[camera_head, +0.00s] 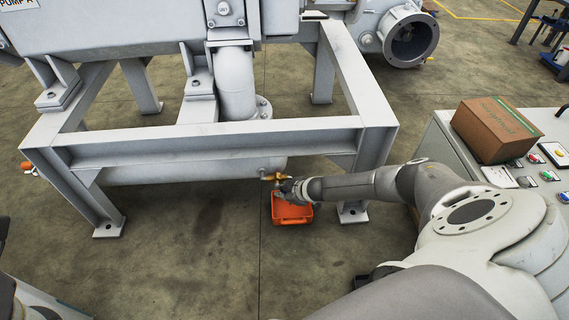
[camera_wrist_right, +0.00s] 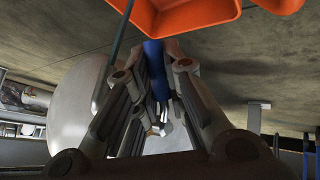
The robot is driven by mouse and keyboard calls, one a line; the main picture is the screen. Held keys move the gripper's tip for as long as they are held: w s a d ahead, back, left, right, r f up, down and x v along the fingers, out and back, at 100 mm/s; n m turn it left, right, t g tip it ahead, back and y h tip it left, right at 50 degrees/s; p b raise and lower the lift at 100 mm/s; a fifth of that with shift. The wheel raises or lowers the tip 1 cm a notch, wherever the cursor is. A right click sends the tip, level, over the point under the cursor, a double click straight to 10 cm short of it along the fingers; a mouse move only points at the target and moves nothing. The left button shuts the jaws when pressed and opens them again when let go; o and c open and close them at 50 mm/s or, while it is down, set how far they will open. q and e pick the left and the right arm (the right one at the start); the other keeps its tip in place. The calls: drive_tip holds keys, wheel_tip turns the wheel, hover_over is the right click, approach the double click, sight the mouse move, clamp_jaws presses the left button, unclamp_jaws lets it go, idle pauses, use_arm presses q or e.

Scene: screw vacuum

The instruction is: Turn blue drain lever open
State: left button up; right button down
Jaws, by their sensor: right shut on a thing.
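A brass drain valve (camera_head: 270,177) sits on the underside pipe of the grey pump frame in the head view. My right gripper (camera_head: 288,187) reaches it from the right, just above an orange tray (camera_head: 293,215). In the right wrist view the blue drain lever (camera_wrist_right: 153,53) lies between the two fingers of my right gripper (camera_wrist_right: 158,62), which is shut on it. The lever's far end and the valve body are partly hidden by the fingers. My left gripper is not visible.
The grey steel frame (camera_head: 215,143) stands around the valve, with a leg close to my right forearm. A control cabinet (camera_head: 432,140) with a brown box (camera_head: 495,130) is at the right. The concrete floor in front of the frame is clear.

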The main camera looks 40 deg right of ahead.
drive_tip(key=c, duration=1.5)
unclamp_jaws()
drive_tip(key=shift+o, duration=0.2)
drive_tip(key=shift+s+r, duration=0.1)
drive_tip(key=shift+s, duration=0.05)
drive_tip(key=v, duration=0.7)
drive_tip(key=shift+s+r, duration=0.2)
drive_tip(key=shift+r, duration=0.05)
